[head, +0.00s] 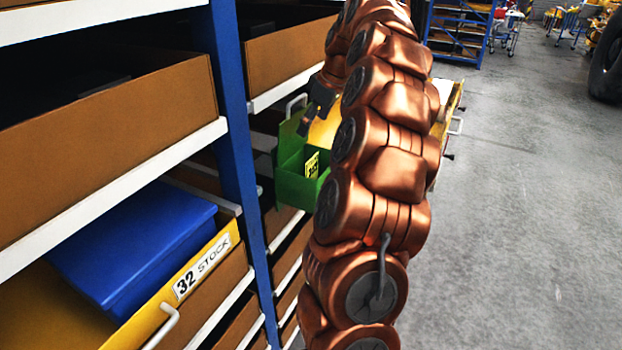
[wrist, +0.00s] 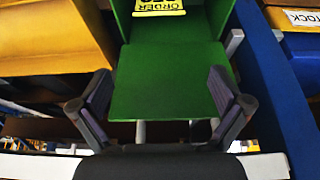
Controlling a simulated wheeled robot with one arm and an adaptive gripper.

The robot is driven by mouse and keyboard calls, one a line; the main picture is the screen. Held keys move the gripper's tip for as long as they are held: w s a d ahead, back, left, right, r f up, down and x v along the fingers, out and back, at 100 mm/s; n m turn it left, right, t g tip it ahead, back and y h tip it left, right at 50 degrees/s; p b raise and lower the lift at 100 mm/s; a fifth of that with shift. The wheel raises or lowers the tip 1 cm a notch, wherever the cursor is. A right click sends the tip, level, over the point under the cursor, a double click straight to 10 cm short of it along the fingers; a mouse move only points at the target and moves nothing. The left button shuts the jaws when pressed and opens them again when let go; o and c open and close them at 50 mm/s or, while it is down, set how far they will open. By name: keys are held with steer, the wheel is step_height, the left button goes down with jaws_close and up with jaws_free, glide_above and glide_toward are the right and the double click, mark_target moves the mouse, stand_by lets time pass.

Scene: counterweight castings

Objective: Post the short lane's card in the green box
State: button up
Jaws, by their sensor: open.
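The green box (head: 294,190) hangs beside the blue rack post in the head view, partly hidden by my arm. A yellow card (head: 312,165) with black print shows at its inside. In the wrist view the green box (wrist: 168,85) fills the upper middle, and the yellow card (wrist: 160,7) reads ORDER upside down at the top edge. I cannot tell whether the card is loose or fixed. My gripper (wrist: 159,85) is open, its two fingers on either side of the green panel, with nothing held. In the head view it is largely hidden by my arm.
Brown-fronted shelves (head: 110,140) and a blue post (head: 235,130) stand close on the left. Grey floor (head: 530,200) is clear on the right.

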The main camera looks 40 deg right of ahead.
steer(key=shift+r, duration=0.1)
steer(key=v, duration=0.7)
stand_by(0.4)
steer(key=shift+s+d+r, duration=0.1)
stand_by(0.4)
